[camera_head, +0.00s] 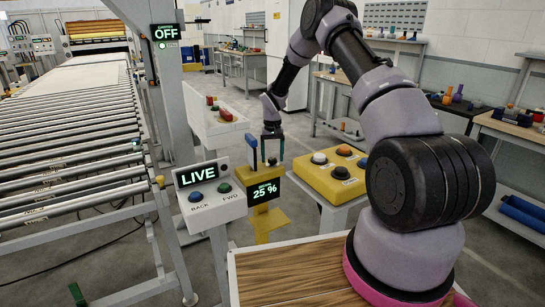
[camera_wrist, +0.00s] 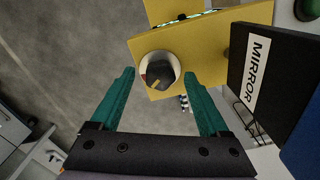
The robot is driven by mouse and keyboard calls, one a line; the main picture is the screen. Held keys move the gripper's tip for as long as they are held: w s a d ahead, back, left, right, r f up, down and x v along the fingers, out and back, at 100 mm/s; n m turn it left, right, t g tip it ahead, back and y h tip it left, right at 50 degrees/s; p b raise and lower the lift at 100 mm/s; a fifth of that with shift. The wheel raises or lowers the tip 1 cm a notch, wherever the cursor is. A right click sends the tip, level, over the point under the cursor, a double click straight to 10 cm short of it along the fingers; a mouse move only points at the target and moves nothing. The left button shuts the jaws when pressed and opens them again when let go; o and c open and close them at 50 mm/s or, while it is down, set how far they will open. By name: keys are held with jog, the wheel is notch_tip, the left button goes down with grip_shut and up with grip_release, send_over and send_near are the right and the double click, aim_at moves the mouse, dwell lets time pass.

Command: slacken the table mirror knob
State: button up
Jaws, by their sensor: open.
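The knob (camera_wrist: 157,72) shows in the wrist view as a dark dial with a pale pointer mark and a small red patch, on a round silver base. It sits on a yellow panel (camera_wrist: 205,38) beside a black plate lettered MIRROR (camera_wrist: 262,70). My gripper (camera_wrist: 160,75) is open, with one teal finger on each side of the knob and visible gaps between. I cannot tell whether the fingertips are level with it. In the head view, my gripper (camera_head: 273,152) hangs over the yellow stand (camera_head: 265,173), whose display reads 25 %.
A blue upright piece (camera_head: 254,152) stands close left of my gripper. A white LIVE panel (camera_head: 205,185) with BACK and FWD buttons is nearer left. A yellow button box (camera_head: 325,185) stands to the right. A roller conveyor (camera_head: 65,130) fills the left side.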

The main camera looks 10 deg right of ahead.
jog(key=shift+c, duration=0.3)
grip_shut()
jog(key=n, duration=0.3)
jog(key=shift+n, duration=2)
